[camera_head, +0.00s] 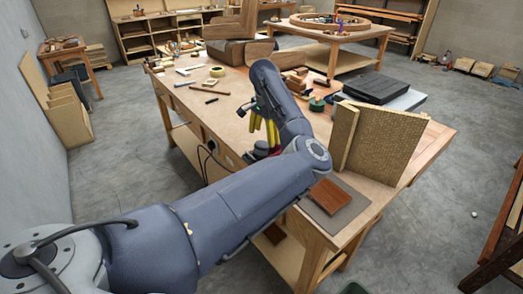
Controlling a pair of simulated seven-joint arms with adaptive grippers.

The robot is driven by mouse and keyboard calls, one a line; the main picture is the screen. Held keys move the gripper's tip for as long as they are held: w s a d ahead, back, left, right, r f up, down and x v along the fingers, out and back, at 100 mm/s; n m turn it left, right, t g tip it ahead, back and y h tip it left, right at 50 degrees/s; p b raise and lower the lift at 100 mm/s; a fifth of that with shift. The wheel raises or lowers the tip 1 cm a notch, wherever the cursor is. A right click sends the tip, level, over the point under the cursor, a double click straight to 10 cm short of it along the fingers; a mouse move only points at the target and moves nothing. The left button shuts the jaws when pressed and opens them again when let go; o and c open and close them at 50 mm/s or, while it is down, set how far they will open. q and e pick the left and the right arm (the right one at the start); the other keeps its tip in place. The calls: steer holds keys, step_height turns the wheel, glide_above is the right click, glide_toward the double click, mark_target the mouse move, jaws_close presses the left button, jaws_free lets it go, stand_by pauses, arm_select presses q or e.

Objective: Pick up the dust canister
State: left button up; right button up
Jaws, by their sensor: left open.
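My left arm comes in from the lower left and bends back over the near part of the workbench (222,112). My left gripper (244,109) is small and dark, partly hidden by my own wrist, above the bench. It is open, and nothing shows between its fingers. Below and right of it, a dark and red object (262,150) sits on the bench, partly covered by my arm; it may be the dust canister, but I cannot tell for sure. Yellow upright parts (264,132) show just above it. My right gripper is not in view.
Two tan boards (384,140) stand upright on the bench's right side. A reddish-brown wood piece (329,195) lies on a grey mat at the near corner. A black case (378,88), wood blocks (297,79) and a green round item (317,104) lie farther back.

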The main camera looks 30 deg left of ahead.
mark_target(263, 144)
arm_select(q)
steer(key=f, duration=0.3)
steer(key=shift+s+a+f, duration=0.15)
steer(key=shift+s+f, duration=0.05)
steer(key=shift+f, duration=0.95)
steer(key=c, duration=1.1)
steer(key=shift+r, duration=0.1)
